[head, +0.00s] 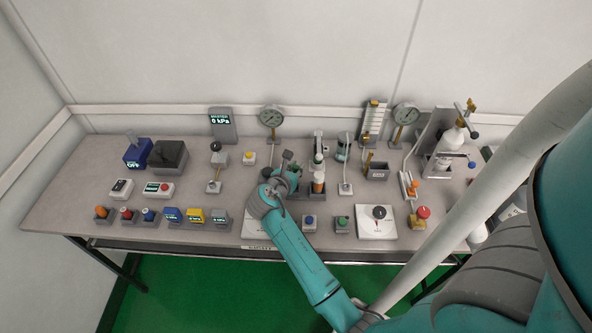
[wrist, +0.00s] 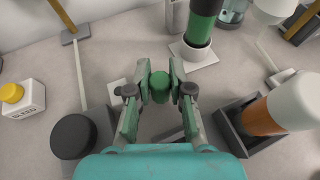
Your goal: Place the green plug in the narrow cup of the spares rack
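My gripper (wrist: 160,78) is shut on the green plug (wrist: 160,88) in the wrist view, with a finger on each side of it. The plug is held above the table. In the head view my gripper (head: 289,172) is over the middle of the bench, and the plug cannot be made out there. I cannot tell for sure which fixture is the spares rack or its narrow cup. A dark grey holder (wrist: 232,130) with an orange-brown, white-topped cylinder (wrist: 265,115) is right of my gripper. A green cylinder (wrist: 204,22) stands in a white-rimmed cup beyond it.
A black round knob (wrist: 73,136) and a yellow-button box (wrist: 20,98) are to the left in the wrist view. Gauges (head: 271,117) stand along the back of the bench (head: 75,190). Small button boxes (head: 342,224) line the front edge. The bench's left end is clear.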

